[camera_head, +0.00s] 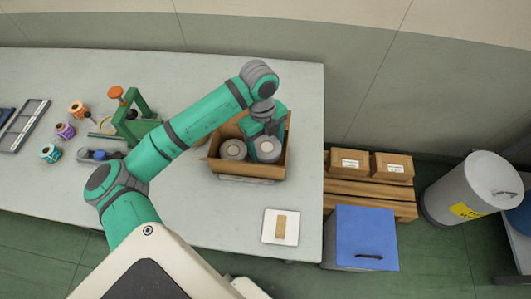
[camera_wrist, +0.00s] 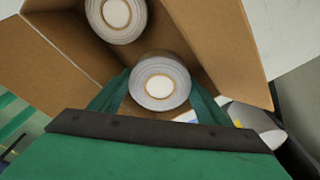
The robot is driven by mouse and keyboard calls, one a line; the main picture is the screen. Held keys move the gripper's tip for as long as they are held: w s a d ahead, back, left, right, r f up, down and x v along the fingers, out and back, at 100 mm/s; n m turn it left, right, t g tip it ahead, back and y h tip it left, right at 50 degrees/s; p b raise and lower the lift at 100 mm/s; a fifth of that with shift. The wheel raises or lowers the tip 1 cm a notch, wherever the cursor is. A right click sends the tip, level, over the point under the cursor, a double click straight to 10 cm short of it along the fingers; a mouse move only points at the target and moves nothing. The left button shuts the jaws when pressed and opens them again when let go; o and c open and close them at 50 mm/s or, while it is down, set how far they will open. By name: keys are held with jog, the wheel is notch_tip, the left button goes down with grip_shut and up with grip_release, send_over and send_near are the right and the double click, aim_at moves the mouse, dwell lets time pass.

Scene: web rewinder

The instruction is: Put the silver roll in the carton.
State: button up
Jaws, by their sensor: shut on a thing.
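The silver roll (camera_head: 266,150) is a grey-silver ring with a pale core, and it also shows in the wrist view (camera_wrist: 160,80). My gripper (camera_wrist: 158,84) is shut on it, one finger on each side. The open brown carton (camera_head: 246,171) stands on the table, and its walls surround the held roll in the wrist view (camera_wrist: 62,62). A similar grey roll (camera_head: 232,150) sits upright in the carton to the left, apart from the held one. I cannot tell whether the held roll touches the carton floor. My wrist hides the carton's back right part.
A green tool stand with an orange knob (camera_head: 130,112), several coloured spools (camera_head: 66,130) and a grey tray (camera_head: 24,125) are at left. A white pad (camera_head: 281,226) lies in front of the carton. Closed boxes (camera_head: 391,166), a blue-lidded bin (camera_head: 366,235) and a grey drum (camera_head: 470,188) stand right of the table.

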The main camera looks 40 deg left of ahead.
aim_at(263, 143)
jog(key=shift+a+f, duration=0.1)
jog(key=shift+f, duration=2.55)
jog(key=o, duration=1)
jog(key=shift+w+f, duration=0.1)
jog(key=shift+w, duration=0.05)
jog(key=shift+o, duration=0.2)
jog(key=shift+r, duration=0.45)
jog(key=r, duration=0.3)
jog(key=a+r, duration=0.1)
jog(key=r, duration=0.7)
jog(key=shift+a+r, duration=0.1)
jog(key=shift+a, duration=0.1)
